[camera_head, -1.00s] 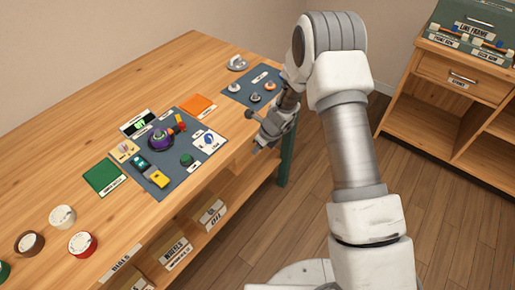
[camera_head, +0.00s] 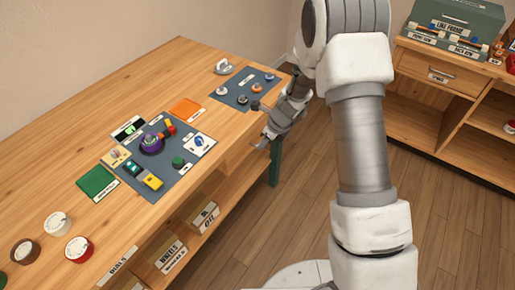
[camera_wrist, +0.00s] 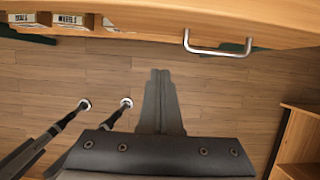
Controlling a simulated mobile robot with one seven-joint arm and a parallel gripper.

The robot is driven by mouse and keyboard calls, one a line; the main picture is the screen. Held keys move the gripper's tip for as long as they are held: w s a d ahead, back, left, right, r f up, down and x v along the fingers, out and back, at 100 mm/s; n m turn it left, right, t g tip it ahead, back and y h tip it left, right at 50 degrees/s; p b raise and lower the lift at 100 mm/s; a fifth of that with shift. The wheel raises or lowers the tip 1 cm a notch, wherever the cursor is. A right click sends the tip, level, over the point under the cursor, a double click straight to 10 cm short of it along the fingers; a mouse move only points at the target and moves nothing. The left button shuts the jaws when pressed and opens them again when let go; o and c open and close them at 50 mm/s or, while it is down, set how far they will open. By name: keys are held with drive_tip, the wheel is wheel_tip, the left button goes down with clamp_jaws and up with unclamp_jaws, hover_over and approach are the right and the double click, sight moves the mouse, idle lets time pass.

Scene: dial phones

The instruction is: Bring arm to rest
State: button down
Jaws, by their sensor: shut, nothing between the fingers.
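My arm stands upright at the right of the head view, bent at the top. My gripper (camera_head: 263,143) hangs just off the front edge of the wooden workbench (camera_head: 88,118), pointing down and toward the bench. In the wrist view my gripper (camera_wrist: 160,74) shows its two fingers together, with nothing between them and the floor beyond. The gripper touches no object that I can see.
A grey board (camera_head: 177,183) with dials and switches lies on the bench. A smaller dark mat (camera_head: 230,97) with knobs lies behind it. A drawer handle (camera_wrist: 217,50) is near the gripper. A cabinet (camera_head: 440,110) stands at right; floor between is clear.

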drive_tip(key=shift+v, duration=1.1)
drive_tip(key=s+d+r+n+p, duration=0.1)
drive_tip(key=s+r+n, duration=0.25)
drive_tip(key=r, duration=0.45)
drive_tip(key=s+d+r+n+t+p, duration=0.1)
drive_tip(key=s+r+n, duration=0.2)
drive_tip(key=r+n, duration=0.35)
drive_tip(key=s+r+n, duration=0.2)
drive_tip(key=s+r, duration=0.1)
drive_tip(key=r, duration=0.7)
drive_tip(key=s+d+r+n+h+p, duration=0.1)
drive_tip(key=s+d+r+n, duration=0.1)
drive_tip(key=s, duration=0.4)
drive_tip(key=s+d+r+n+t+h, duration=0.1)
drive_tip(key=s+d+r+n, duration=0.2)
drive_tip(key=s+n, duration=0.3)
drive_tip(key=s+d+r+n+t+h+p, duration=0.1)
drive_tip(key=s+d+r+n, duration=0.2)
drive_tip(key=s+r+n, duration=0.2)
drive_tip(key=shift+s+h+p, duration=0.3)
drive_tip(key=shift+s, duration=0.5)
